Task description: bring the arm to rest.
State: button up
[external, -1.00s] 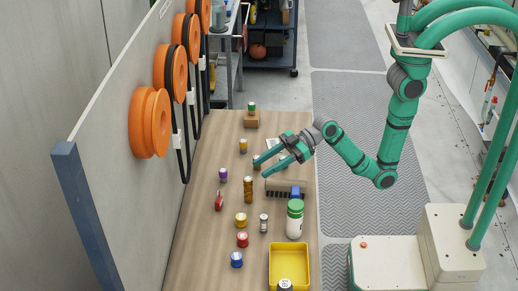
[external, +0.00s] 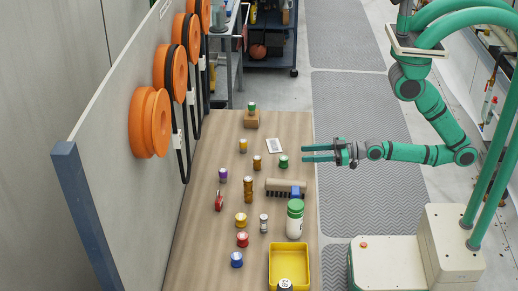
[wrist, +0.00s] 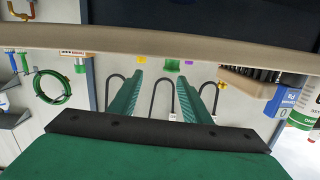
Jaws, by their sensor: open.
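My gripper (external: 304,153) is green with two long fingers. In the external view it points left, at the right edge of the wooden table (external: 225,260), with its fingertips close to that edge. The fingers are apart with nothing between them. They also show apart and empty in the wrist view (wrist: 172,88). My arm reaches out low and nearly level from the right.
A green-topped can (external: 283,161) stands just left of the fingertips. Nearby are a brush (external: 285,185), a white bottle with a green lid (external: 295,222), a yellow bin (external: 289,262) and several small cans. Orange reels (external: 150,122) hang on the left wall panel.

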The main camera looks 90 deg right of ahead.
jog(key=s+d+f+g, duration=0.1)
jog(key=s+f, duration=0.2)
jog(key=s, duration=1.2)
jog(key=shift+s+f+h, duration=0.15)
jog(key=shift+s+h, duration=0.15)
jog(key=shift+s, duration=0.1)
